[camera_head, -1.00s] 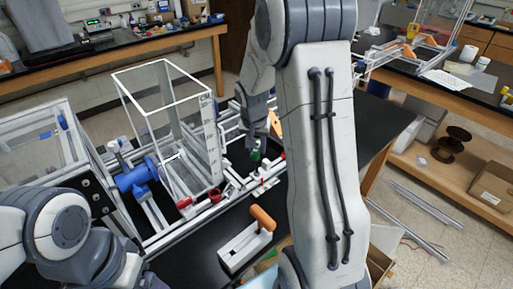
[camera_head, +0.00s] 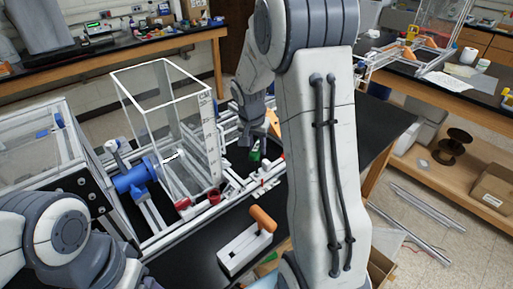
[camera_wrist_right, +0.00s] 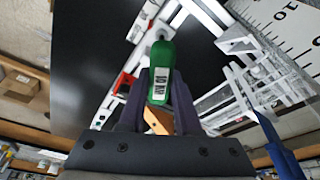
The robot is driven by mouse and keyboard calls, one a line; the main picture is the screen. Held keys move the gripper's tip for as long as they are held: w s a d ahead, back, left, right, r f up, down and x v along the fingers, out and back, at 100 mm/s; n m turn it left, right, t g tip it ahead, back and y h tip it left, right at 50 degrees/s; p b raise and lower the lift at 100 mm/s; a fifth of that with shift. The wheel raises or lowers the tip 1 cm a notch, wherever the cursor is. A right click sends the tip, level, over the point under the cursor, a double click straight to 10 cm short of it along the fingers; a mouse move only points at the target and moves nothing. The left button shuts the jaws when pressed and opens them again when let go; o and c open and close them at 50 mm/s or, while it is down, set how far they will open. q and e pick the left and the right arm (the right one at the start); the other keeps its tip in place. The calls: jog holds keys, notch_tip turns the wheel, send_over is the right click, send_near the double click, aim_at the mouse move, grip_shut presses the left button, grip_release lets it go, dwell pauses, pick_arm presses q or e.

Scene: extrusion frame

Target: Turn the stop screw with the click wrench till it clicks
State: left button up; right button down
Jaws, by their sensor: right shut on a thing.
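My right gripper (camera_head: 262,145) is shut on the green click wrench (camera_head: 255,157), over the frame's near rail. In the right wrist view the wrench (camera_wrist_right: 161,75) stands between the two dark fingers of the gripper (camera_wrist_right: 158,100), with a white label marked 10 Nm facing the camera. Its far tip points to the white extrusion rail (camera_wrist_right: 127,62). I cannot make out the stop screw; the wrench's tip and body hide that spot, so I cannot tell whether they touch. My left arm shows at the lower left, but its gripper is out of view.
A clear tank (camera_head: 165,120) with a printed scale stands left of the right gripper. A blue cylinder (camera_head: 137,176) lies beside it. A white block (camera_head: 243,250) with an orange handle (camera_head: 262,218) lies on the black table in front. Open black tabletop (camera_head: 378,125) lies to the right.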

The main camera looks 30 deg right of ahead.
jog(key=shift+m+b, duration=0.3)
jog(key=shift+m, duration=0.2)
jog(key=shift+f, duration=0.1)
jog(key=shift+m+b, duration=0.4)
jog(key=shift+m, duration=0.3)
jog(key=shift+g+b, duration=0.3)
jog(key=shift+m+b, duration=0.3)
jog(key=shift+m, duration=0.5)
jog(key=shift+m+g+h+b, duration=0.3)
jog(key=shift+m, duration=0.5)
